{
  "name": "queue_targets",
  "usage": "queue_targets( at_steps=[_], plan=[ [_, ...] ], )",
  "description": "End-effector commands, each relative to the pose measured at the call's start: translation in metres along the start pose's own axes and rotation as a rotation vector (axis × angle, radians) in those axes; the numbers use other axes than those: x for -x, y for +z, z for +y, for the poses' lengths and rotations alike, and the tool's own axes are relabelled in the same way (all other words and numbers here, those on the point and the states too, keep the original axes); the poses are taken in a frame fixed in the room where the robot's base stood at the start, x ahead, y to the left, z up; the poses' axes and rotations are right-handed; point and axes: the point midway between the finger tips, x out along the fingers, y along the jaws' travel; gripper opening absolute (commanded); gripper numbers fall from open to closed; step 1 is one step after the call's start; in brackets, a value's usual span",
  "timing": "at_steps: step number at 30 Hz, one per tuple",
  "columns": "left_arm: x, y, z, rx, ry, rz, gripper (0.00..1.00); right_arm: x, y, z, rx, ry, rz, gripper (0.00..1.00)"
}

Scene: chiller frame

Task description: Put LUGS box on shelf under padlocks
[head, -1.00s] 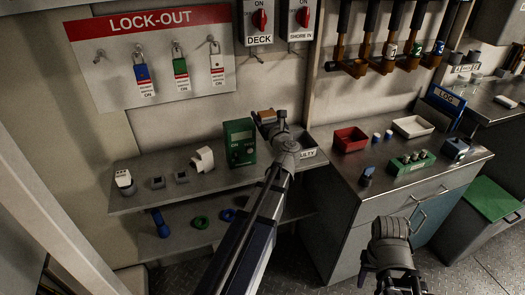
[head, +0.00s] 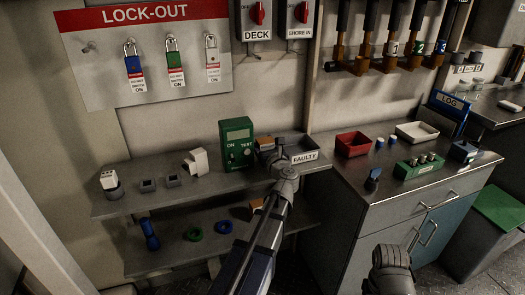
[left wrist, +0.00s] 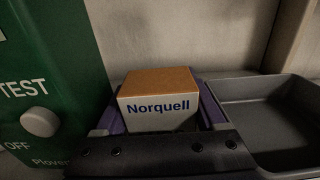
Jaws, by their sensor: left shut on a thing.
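My left gripper (head: 277,155) is shut on a small box (head: 265,143) with a tan top and white front. In the left wrist view the box (left wrist: 158,98) reads "Norquell"; no LUGS label shows. Purple jaw parts flank it. The box is at the upper shelf (head: 205,185), between the green tester and the grey FAULTY tray; I cannot tell whether it touches the shelf. Blue (head: 133,66), green (head: 174,62) and white (head: 211,58) padlocks hang on the LOCK-OUT board above. My right gripper is out of view.
The green tester (head: 236,143) and FAULTY tray (head: 304,157) closely bound the box. White and grey items stand farther left. The lower shelf holds a blue tool (head: 150,235), green and blue rings and a tan-topped box (head: 257,205). A cabinet (head: 400,190) stands right.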

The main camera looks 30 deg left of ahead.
Motion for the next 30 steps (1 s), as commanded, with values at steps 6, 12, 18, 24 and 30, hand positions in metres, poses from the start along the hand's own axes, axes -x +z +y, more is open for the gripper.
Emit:
queue_targets(
  at_steps=[6,12,18,24,30],
  plan=[
    [0.000,-0.007,0.000,0.000,0.000,0.000,0.04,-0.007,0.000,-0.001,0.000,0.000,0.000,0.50],
    [0.000,-0.010,0.000,0.000,0.000,0.000,0.04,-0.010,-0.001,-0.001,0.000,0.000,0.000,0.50],
    [0.000,-0.010,0.000,0.000,0.000,0.000,0.85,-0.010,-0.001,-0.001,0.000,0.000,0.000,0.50],
    [0.000,-0.010,0.000,0.000,0.000,0.000,0.85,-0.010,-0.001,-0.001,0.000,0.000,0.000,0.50],
    [0.015,-0.007,0.001,0.000,-0.002,0.000,0.85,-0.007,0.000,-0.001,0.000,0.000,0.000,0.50]
  ],
)
